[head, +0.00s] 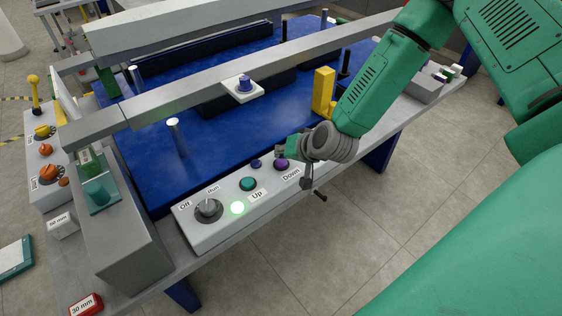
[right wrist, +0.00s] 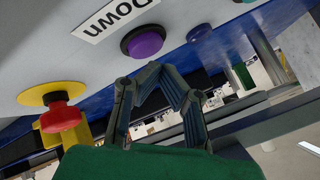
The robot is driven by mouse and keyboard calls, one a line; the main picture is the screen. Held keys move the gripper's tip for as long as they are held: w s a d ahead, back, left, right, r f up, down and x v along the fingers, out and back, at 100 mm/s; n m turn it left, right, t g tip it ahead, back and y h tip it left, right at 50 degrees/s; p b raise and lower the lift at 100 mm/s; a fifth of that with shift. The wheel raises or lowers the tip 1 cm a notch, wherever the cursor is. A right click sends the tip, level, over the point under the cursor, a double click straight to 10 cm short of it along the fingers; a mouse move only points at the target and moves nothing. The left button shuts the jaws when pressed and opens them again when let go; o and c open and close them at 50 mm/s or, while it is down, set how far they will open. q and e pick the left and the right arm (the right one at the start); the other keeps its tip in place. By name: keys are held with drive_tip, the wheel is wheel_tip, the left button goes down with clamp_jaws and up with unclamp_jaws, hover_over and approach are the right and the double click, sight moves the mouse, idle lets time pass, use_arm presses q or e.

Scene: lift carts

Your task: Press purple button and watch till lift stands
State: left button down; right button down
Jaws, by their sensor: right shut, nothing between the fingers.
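The purple button (head: 281,165) sits on the grey control box (head: 222,222) by the Down label (head: 291,175). In the right wrist view the purple button (right wrist: 143,42) stands in a dark ring beside the upside-down DOWN label (right wrist: 112,18). My right gripper (head: 283,153) is shut and empty, close to the button. In the right wrist view its fingertips (right wrist: 160,68) are just below the button and appear apart from it. The lift's blue platform (head: 225,130) lies behind the box, with grey bars above it. My left gripper is out of view.
A red mushroom button (right wrist: 62,116) on yellow is near my gripper. A yellow bracket (head: 323,92) stands behind.

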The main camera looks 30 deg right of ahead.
idle(0.8)
drive_tip(key=shift+f, duration=0.35)
